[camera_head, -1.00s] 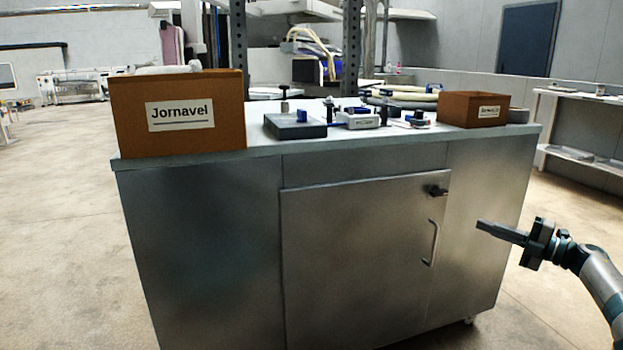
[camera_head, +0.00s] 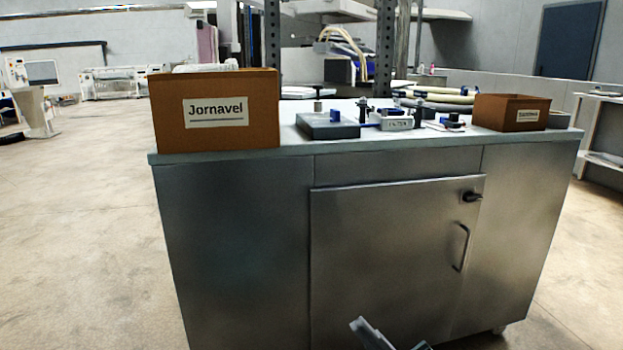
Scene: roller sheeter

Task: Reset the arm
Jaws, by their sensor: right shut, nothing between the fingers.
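My right gripper (camera_head: 372,334) shows at the bottom edge of the head view, right of the middle. My left gripper is not in view.
A large brown box labelled Jornavel (camera_head: 215,130) stands on the worktop's left. A smaller brown box (camera_head: 510,112) stands on the right, with a dark block (camera_head: 328,126) and small devices between. A handle (camera_head: 463,248) sticks out from the door. Floor (camera_head: 80,230) at left is clear.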

